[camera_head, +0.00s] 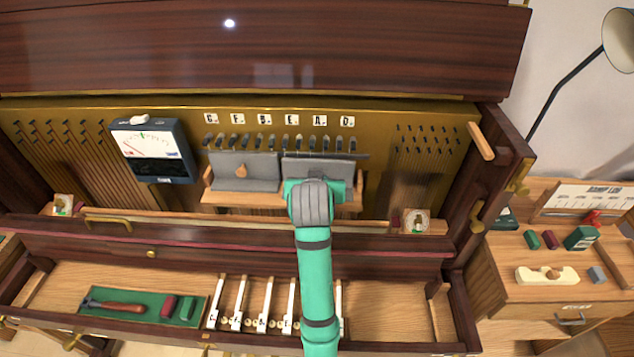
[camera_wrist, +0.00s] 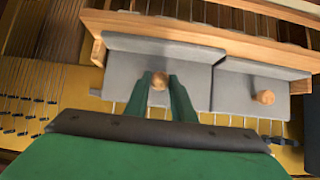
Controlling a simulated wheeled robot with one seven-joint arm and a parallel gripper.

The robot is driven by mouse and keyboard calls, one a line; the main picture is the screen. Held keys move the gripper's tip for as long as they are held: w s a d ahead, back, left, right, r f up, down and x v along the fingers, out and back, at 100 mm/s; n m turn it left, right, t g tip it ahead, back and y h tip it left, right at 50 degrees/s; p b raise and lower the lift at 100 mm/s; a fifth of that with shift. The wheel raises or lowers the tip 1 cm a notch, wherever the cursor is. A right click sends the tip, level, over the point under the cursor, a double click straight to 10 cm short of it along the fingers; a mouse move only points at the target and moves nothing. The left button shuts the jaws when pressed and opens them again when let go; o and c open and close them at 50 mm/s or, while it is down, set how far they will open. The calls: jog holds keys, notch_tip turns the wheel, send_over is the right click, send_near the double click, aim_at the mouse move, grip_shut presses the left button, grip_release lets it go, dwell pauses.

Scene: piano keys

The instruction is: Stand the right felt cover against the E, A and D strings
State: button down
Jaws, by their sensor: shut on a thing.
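The right felt cover (camera_head: 318,168) is a grey panel with a round wooden knob (camera_wrist: 158,80). It stands at the shelf below the E (camera_head: 291,119), A (camera_head: 317,120) and D (camera_head: 346,121) labels, in front of those strings. I cannot tell whether its back touches them. My gripper (camera_head: 315,188) is in front of it, its green fingers (camera_wrist: 160,84) shut on the knob. In the head view my gripper hides the knob and the cover's lower part. The left felt cover (camera_head: 246,168) stands beside it under the other labels, its knob (camera_wrist: 264,97) free.
A wooden shelf (camera_head: 215,197) runs below both covers. Tuning pins (camera_head: 312,144) sit just above them. A dark meter (camera_head: 153,150) is at the left. Below are white keys (camera_head: 265,303) and a green tray (camera_head: 140,306) with a hammer. A side cabinet (camera_head: 545,300) is at the right.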

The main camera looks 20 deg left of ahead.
jog(key=shift+w+a, duration=0.15)
jog(key=shift+w, duration=0.35)
jog(key=shift+w+a, duration=0.15)
jog(key=shift+w, duration=0.35)
jog(key=c, duration=1.4)
grip_release()
jog(key=shift+c, duration=0.2)
jog(key=s+d+r, duration=0.2)
jog(key=s, duration=0.5)
jog(key=shift+s, duration=0.4)
